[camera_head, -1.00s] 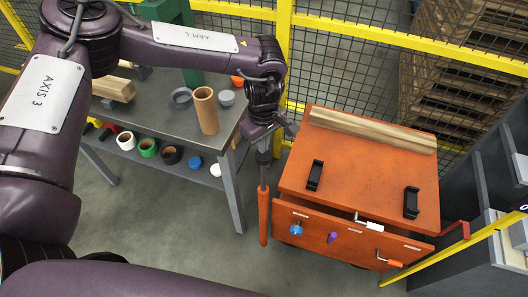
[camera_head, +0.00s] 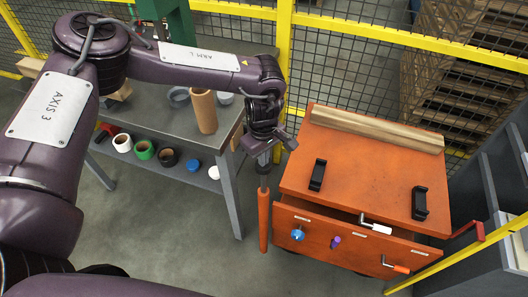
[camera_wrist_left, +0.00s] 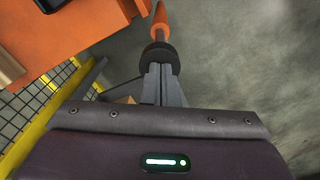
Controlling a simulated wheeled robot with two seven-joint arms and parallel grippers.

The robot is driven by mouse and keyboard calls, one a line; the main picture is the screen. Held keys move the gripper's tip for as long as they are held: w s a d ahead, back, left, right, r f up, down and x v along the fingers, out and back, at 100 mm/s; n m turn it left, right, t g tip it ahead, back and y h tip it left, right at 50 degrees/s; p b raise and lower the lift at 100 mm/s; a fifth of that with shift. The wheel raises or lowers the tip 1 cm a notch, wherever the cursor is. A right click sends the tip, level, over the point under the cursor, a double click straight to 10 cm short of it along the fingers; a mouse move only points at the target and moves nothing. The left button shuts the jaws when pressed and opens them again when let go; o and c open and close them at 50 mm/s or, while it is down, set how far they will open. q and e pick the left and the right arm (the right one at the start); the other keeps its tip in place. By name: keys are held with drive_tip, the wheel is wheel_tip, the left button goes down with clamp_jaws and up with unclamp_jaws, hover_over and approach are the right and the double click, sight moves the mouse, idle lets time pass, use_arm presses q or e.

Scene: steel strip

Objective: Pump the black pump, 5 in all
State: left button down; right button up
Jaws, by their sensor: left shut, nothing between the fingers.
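The pump shows in the head view as an upright orange tube (camera_head: 263,222) with a short dark rod and a black head (camera_head: 264,165) on top, beside the left side of the orange cart. My left gripper (camera_head: 267,152) is directly above the head, pointing down, shut and empty. In the left wrist view the closed fingers (camera_wrist_left: 161,72) meet the round black head (camera_wrist_left: 160,54), seemingly touching it. The orange tube (camera_wrist_left: 160,20) shows beyond it. The fingers hide part of the head. My right gripper is not in view.
A grey workbench (camera_head: 160,117) with a cardboard tube (camera_head: 203,110) and tape rolls stands left. Yellow mesh fencing runs behind. Floor left of the pump is clear.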

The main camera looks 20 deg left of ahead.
use_arm(q)
drive_tip(key=shift+f, duration=0.45)
drive_tip(key=shift+r, duration=0.15)
drive_tip(key=shift+r+p, duration=1.7)
drive_tip(key=shift+r, duration=0.65)
drive_tip(key=shift+r+p, duration=0.7)
drive_tip(key=shift+r, duration=0.25)
